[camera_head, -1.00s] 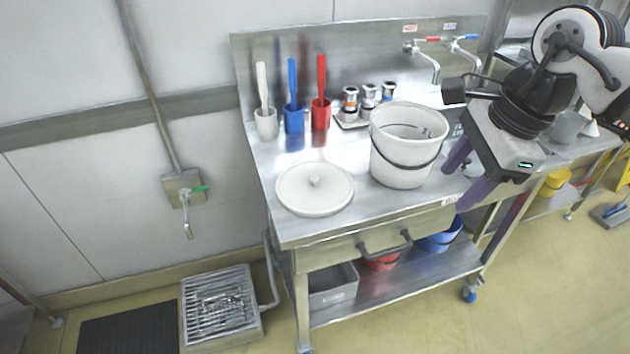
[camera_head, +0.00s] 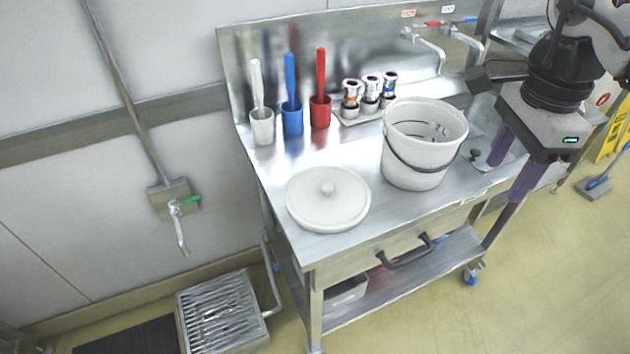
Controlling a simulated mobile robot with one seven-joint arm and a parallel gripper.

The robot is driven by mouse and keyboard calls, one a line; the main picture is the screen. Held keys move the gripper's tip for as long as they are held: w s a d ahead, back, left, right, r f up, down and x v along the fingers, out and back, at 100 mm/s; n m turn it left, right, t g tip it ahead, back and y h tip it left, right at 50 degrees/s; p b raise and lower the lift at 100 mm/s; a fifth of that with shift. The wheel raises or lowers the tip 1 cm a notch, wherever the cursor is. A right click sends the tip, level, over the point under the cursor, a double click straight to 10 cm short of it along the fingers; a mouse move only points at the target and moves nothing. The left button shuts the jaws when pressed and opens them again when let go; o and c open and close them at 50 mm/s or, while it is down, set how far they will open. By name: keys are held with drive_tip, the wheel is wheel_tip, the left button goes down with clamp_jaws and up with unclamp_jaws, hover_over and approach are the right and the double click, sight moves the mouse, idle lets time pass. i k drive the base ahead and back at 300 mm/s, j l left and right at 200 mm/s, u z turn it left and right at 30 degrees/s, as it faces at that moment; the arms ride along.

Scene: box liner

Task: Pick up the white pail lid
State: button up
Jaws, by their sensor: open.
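The white pail lid (camera_head: 313,208) lies flat on the steel table, near its front left corner. It is round with a small knob on top. The white pail (camera_head: 412,166) stands upright to the right of the lid, open at the top, with a dark handle hanging across its front. My gripper (camera_head: 507,176) is at the right, beyond the pail, with its two purple fingers pointing down and spread apart. It is open and empty, well away from the lid.
White, blue (camera_head: 292,118) and red (camera_head: 320,112) cups with upright handles stand behind the lid. Several metal fittings (camera_head: 370,92) sit on a small tray behind the pail. Taps (camera_head: 426,46) project from the backsplash. The pail stands between my gripper and the lid.

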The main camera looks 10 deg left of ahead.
sight(324, 199)
drive_tip(key=i+j, duration=0.15)
drive_tip(key=j, duration=0.2)
drive_tip(key=i+j, duration=0.1)
drive_tip(key=j, duration=0.25)
drive_tip(key=i+j, duration=0.15)
drive_tip(key=j, duration=0.15)
drive_tip(key=i+j, duration=0.1)
drive_tip(key=j, duration=0.25)
